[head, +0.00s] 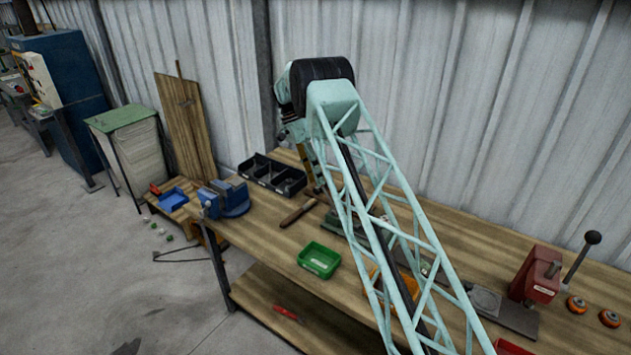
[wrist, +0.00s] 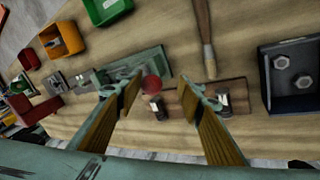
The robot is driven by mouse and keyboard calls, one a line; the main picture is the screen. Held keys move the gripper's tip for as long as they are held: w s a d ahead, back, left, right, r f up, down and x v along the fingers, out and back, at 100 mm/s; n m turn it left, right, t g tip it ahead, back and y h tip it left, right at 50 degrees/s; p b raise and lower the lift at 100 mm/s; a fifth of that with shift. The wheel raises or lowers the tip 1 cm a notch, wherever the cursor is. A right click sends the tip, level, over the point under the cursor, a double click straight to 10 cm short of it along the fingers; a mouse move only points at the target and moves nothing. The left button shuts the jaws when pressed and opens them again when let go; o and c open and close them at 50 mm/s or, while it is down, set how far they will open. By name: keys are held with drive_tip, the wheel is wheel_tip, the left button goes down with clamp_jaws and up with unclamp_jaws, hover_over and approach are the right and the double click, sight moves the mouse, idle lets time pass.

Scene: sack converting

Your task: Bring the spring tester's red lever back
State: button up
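A round red knob (wrist: 152,83), which looks like the end of the spring tester's red lever, shows between my finger ends in the wrist view. It lies beside a grey-green metal base (wrist: 128,69), apparently the tester's; its lever shaft cannot be made out. My gripper (wrist: 160,89) is open, its two ochre-padded fingers apart on either side of the knob; I cannot tell whether either touches it. In the head view my arm hides the knob, and the grey-green base (head: 343,221) shows only partly behind my arm.
A green tray (head: 318,260) sits toward the front edge. A blue vice (head: 226,198) stands left; a red press (head: 536,276) stands far right.

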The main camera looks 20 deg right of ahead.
drive_tip(key=v, duration=1)
drive_tip(key=shift+a, duration=0.35)
drive_tip(key=shift+w+r, duration=0.1)
drive_tip(key=shift+r, duration=0.05)
